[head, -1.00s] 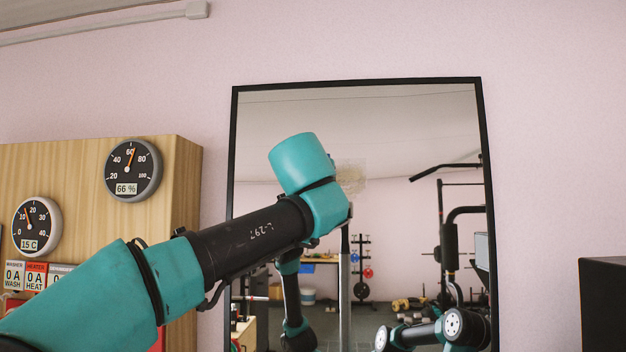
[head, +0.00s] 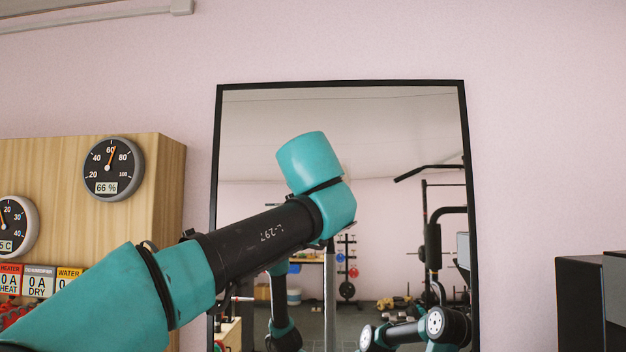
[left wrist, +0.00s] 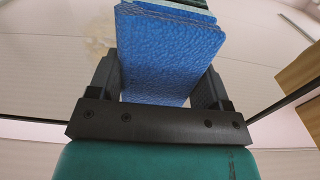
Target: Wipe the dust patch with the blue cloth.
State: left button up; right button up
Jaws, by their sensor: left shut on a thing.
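The blue cloth (left wrist: 168,50), a thick folded pad, is held between the two fingers of my left gripper (left wrist: 160,78) in the left wrist view. Its far end is close to the mirror glass; I cannot tell whether it touches. The dust patch (left wrist: 96,42) is a pale beige smudge on the mirror, beside the cloth on its left in the left wrist view. In the head view my left arm stretches up in front of the mirror (head: 400,125) and hides the cloth, the gripper fingers and most or all of the dust patch. My right gripper is not directly in view.
The mirror has a thin black frame (head: 463,200) and leans at the pink wall. A wooden cabinet (head: 165,210) with dials stands at the left. Dark boxes (head: 578,300) are at the right. The gym equipment within the mirror is a reflection.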

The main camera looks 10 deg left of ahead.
aim_at(349, 178)
pick_arm(q)
jog(key=shift+w+d, duration=0.15)
jog(key=shift+d, duration=0.75)
jog(key=shift+w+d, duration=0.1)
jog(key=shift+d, duration=0.8)
jog(key=shift+d, duration=1.85)
jog(key=shift+w, duration=0.1)
jog(key=shift+a, duration=0.1)
jog(key=shift+a, duration=1.8)
jog(key=shift+a, duration=0.1)
